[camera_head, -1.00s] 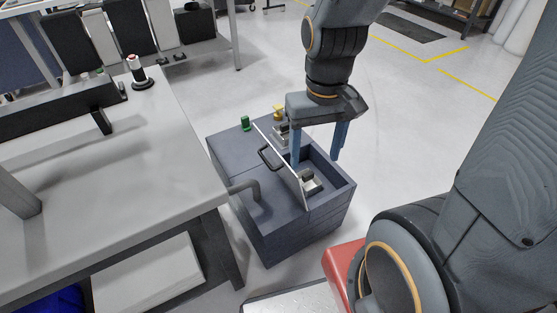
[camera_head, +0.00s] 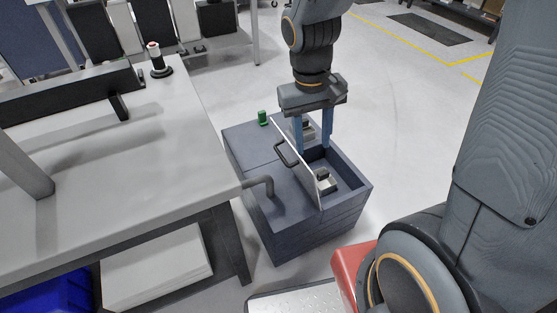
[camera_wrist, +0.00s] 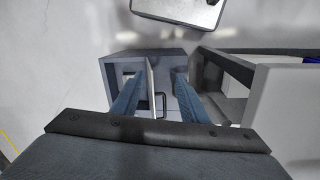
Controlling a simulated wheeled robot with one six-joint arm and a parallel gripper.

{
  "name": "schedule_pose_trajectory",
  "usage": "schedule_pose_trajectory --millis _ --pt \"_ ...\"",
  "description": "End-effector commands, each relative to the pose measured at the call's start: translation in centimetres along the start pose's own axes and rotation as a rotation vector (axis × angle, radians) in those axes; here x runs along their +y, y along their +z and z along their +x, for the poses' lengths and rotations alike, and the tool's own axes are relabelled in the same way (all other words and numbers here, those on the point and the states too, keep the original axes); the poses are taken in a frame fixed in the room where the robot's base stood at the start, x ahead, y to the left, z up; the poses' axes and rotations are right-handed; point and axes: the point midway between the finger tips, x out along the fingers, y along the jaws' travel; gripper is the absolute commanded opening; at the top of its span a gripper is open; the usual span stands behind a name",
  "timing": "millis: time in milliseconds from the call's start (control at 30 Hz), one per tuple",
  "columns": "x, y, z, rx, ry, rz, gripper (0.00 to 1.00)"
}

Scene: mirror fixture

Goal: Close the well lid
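The well is a blue-grey box (camera_head: 305,225) with an opening in its right part. Its lid (camera_head: 297,165), a thin light panel with a dark handle (camera_head: 286,154), stands nearly upright beside the opening. My gripper (camera_head: 313,148) points down at the lid's far part, its two blue fingers apart. In the wrist view, the lid (camera_wrist: 150,80) and handle (camera_wrist: 160,103) appear between the fingers of my gripper (camera_wrist: 155,80). Nothing looks clamped; I cannot tell whether a finger touches the lid. Grey metal parts (camera_head: 325,181) sit inside by the lid.
A grey workbench (camera_head: 140,150) stands close on the left. A bent grey pipe (camera_head: 262,184) is on the box's near left side, and a green button (camera_head: 262,117) on its far left. The floor right of the box is clear.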

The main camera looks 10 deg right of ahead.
Motion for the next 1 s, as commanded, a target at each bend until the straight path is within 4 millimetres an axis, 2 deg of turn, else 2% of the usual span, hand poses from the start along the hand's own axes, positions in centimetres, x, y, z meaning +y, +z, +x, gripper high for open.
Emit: schedule_pose_trajectory --millis 33,200,300,400,500,633,767,1000 --pt "-1.1 -2.3 1.9 -0.009 0.034 -0.032 0.31" --pt "-4.6 -9.0 5.9 0.006 0.157 -0.101 0.02" --pt "-6.8 -12.2 8.0 0.028 0.219 -0.133 0.0" --pt "-8.5 -14.5 9.5 0.052 0.264 -0.154 0.0" --pt "-9.7 -15.9 10.4 0.069 0.291 -0.165 0.0" --pt "-10.2 -16.5 10.9 0.079 0.305 -0.169 0.0" --pt "-9.8 -16.6 12.1 0.078 0.306 -0.17 0.0" --pt "-8.6 -17.0 16.0 0.076 0.305 -0.169 0.0"
